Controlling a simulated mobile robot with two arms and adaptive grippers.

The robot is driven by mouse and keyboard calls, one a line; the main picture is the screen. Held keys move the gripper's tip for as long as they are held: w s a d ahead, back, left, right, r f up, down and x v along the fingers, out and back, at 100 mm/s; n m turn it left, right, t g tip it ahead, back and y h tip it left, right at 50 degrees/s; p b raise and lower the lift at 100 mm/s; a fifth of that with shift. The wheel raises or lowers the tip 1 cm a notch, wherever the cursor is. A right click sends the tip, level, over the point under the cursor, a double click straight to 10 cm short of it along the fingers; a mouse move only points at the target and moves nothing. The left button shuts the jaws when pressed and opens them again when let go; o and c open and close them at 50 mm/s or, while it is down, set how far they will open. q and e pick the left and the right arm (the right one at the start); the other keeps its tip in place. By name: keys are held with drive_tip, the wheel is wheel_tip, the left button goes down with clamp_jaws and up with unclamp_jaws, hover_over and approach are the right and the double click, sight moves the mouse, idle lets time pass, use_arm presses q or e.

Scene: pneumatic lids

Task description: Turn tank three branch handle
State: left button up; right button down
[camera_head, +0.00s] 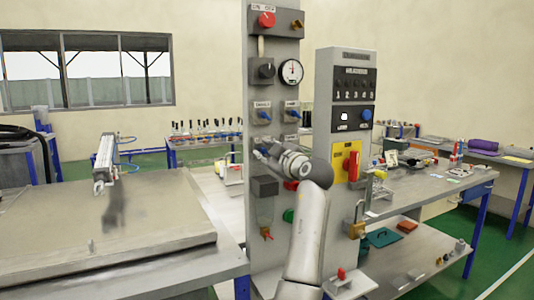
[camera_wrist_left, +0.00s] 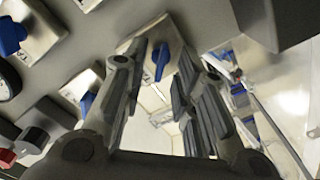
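A tall grey panel (camera_head: 268,215) carries several blue branch handles in the head view, among them an upper left one (camera_head: 263,115) and an upper right one (camera_head: 292,115). Their labels are too small to read, so I cannot tell which is tank three. My left gripper (camera_head: 264,153) is at the panel below the upper handles and partly covers the lower ones. In the left wrist view, the left gripper (camera_wrist_left: 160,80) is open, with a blue handle (camera_wrist_left: 161,60) on a pale plate between its fingers. I cannot tell whether they touch. My right gripper is not in view.
A pressure gauge (camera_head: 291,72) and a red knob (camera_head: 266,19) sit higher on the panel. A second grey cabinet (camera_head: 323,110) with a red switch (camera_head: 353,166) stands close to the right. A large flat lid (camera_head: 160,225) lies at left; a cluttered bench (camera_head: 440,183) is at right.

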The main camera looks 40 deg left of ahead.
use_arm(q)
drive_tip(key=v, duration=1.1)
drive_tip(key=shift+d, duration=0.1)
